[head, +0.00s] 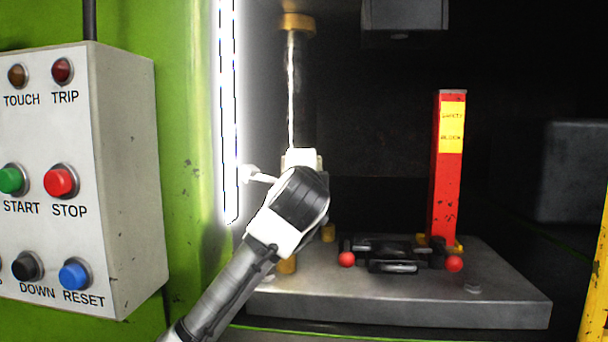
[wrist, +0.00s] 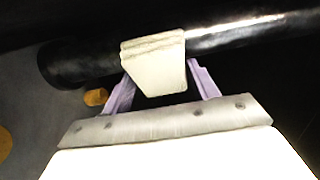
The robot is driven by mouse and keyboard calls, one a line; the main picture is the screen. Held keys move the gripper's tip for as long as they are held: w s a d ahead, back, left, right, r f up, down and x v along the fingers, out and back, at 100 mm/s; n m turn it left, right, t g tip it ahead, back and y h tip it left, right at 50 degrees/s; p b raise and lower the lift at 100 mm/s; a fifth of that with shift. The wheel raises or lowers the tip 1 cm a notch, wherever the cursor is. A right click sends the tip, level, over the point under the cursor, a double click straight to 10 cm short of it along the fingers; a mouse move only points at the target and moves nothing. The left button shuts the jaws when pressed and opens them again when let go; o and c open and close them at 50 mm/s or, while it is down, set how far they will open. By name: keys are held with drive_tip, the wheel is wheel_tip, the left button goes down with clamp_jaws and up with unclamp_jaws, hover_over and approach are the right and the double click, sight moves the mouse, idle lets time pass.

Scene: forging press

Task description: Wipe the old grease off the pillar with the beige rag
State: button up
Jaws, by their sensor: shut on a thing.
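The pillar (head: 291,75) is a shiny upright rod below a brass collar (head: 297,24) in the head view; my arm hides its lower part. In the wrist view the pillar (wrist: 225,42) crosses the top as a dark, glossy cylinder. The beige rag (wrist: 157,68) is a folded pad between the fingers of my gripper (wrist: 160,78), which is shut on it. The rag overlaps the pillar's near side and appears to be against it; exact contact is hard to tell. I cannot distinguish grease from the dark sheen.
A control box (head: 125,180) with several buttons is on the green press frame at left, beside a bright light strip (head: 229,110). A red safety block (head: 446,190) stands on the grey bed (head: 400,305), right of a black die with red knobs (head: 393,252). A yellow post (head: 597,290) edges the right.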

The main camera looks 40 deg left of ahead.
drive_tip(key=shift+w+a, duration=0.15)
drive_tip(key=shift+a, duration=0.05)
drive_tip(key=shift+r, duration=0.15)
drive_tip(key=shift+r+p, duration=0.35)
drive_tip(key=shift+p, duration=0.15)
drive_tip(key=shift+f, duration=0.15)
drive_tip(key=shift+a+f+b, duration=0.1)
drive_tip(key=shift+f+b, duration=0.7)
drive_tip(key=shift+f, duration=0.25)
wheel_tip(320, 180, up, 2)
drive_tip(key=shift+r+p, duration=0.2)
drive_tip(key=shift+p, duration=0.75)
